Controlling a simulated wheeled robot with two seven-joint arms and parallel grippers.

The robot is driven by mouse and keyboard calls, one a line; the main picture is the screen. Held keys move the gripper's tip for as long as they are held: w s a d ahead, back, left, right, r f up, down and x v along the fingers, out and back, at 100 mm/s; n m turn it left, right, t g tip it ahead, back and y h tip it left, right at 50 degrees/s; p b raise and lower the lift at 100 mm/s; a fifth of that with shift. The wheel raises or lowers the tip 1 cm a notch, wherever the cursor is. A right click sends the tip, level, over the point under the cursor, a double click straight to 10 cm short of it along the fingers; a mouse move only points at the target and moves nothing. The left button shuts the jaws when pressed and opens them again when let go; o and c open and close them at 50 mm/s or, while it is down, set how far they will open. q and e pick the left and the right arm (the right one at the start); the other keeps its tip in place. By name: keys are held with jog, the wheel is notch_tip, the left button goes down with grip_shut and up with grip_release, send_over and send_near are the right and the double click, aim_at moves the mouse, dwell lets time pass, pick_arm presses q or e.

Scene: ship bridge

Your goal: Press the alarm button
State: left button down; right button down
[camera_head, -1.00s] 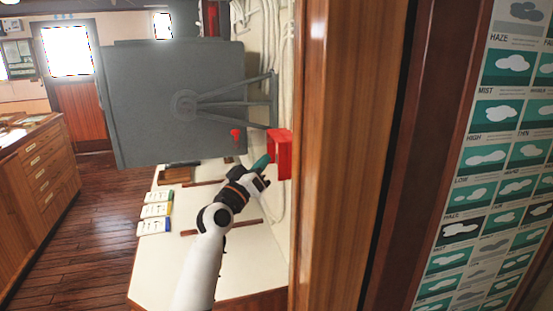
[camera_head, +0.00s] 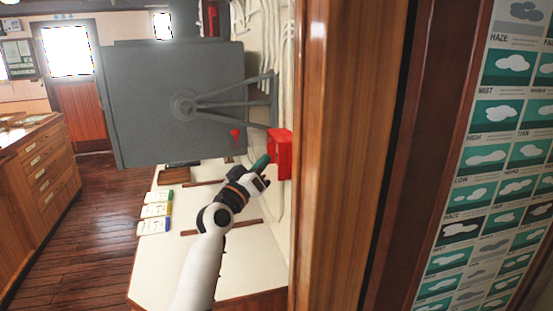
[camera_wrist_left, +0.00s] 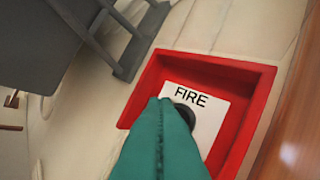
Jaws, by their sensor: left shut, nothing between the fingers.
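The alarm is a red box (camera_head: 284,154) on the wall beside the wooden post. In the left wrist view the red box (camera_wrist_left: 258,98) has a white plate (camera_wrist_left: 207,113) marked FIRE and a round dark button (camera_wrist_left: 185,114) at its middle. My left gripper (camera_head: 262,161) is shut and empty, with its green fingertips at the left side of the box. In the left wrist view the fingers (camera_wrist_left: 160,140) lie in front of the plate and cover part of the button. I cannot tell whether the fingertips touch it. My right gripper is not in view.
A wooden post (camera_head: 335,160) stands close on the right of the box. A large grey panel (camera_head: 170,100) with bracket arms is at the left. A white desk (camera_head: 160,270) with several small labelled cards lies below my left arm. A cloud chart (camera_head: 500,160) hangs at far right.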

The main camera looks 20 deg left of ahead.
pick_arm(q)
jog(key=shift+w+d, duration=0.1)
jog(key=shift+w+d, duration=0.15)
jog(key=shift+d, duration=0.1)
jog(key=shift+w+d, duration=0.25)
jog(key=shift+d, duration=0.1)
dwell(0.9)
jog(key=shift+s+a, duration=0.45)
jog(key=shift+a, duration=0.25)
jog(key=shift+s+a+b, duration=0.3)
jog(key=shift+s+a, duration=0.4)
jog(key=shift+a, duration=0.35)
jog(key=shift+s+a+b, duration=0.25)
jog(key=shift+s+a, duration=0.45)
jog(key=shift+a, duration=0.3)
